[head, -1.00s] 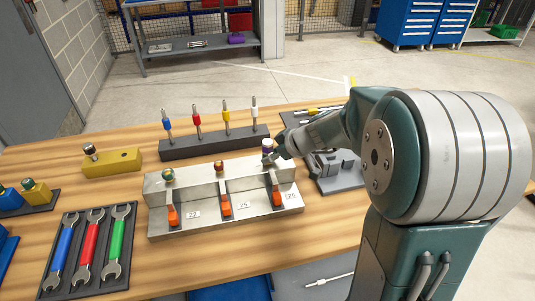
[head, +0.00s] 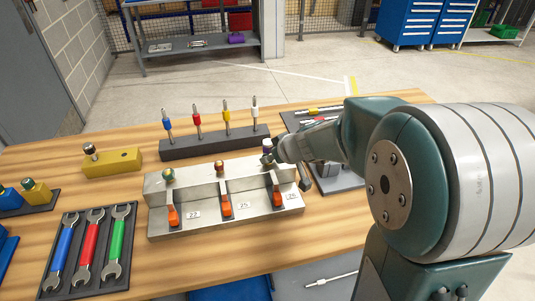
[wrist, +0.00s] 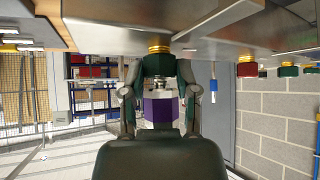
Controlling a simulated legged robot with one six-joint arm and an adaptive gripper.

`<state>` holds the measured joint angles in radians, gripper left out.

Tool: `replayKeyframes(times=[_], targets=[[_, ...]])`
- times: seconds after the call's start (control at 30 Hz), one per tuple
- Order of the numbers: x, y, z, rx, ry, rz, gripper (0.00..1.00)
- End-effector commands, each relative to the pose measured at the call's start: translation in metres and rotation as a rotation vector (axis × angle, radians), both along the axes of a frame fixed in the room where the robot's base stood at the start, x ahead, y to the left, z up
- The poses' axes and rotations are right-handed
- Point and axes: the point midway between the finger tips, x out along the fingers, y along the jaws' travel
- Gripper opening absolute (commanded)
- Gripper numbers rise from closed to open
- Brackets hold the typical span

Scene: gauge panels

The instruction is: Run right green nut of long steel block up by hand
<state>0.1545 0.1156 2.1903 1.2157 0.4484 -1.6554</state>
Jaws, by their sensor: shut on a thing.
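The long steel block (head: 160,222) stands on the wooden bench with a stud post at left, middle and right along its back. My gripper (head: 268,158) is at the right post, shut around it. In the wrist view, which is upside down, the fingers (wrist: 158,88) sit on both sides of the post. A dark green nut (wrist: 158,66) shows between them beside a brass collar (wrist: 158,48). Steel and a purple band (wrist: 160,110) follow further along the post. The fingers partly hide the nut.
Orange clamps (head: 225,205) and number labels line the block's front. A dark rack (head: 215,144) with several coloured drivers stands behind. A yellow block (head: 112,161) and a spanner tray (head: 90,250) lie to the left. A grey tray (head: 340,180) is at right, partly behind my arm.

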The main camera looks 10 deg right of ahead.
Motion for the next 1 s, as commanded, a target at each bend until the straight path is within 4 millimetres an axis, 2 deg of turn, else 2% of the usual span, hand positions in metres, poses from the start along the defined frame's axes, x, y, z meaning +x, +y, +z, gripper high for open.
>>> replayKeyframes(times=[0.17, 0.43, 0.7, 1.0], targets=[[-0.0022, -0.0006, -0.0019, 0.000, 0.006, -0.001, 0.00], [-0.0042, 0.0007, -0.0019, -0.001, 0.005, -0.153, 0.00], [-0.0042, 0.0005, -0.0020, -0.001, 0.005, -0.166, 0.00], [-0.0036, 0.0022, -0.0023, -0.002, 0.005, -0.309, 0.00]])
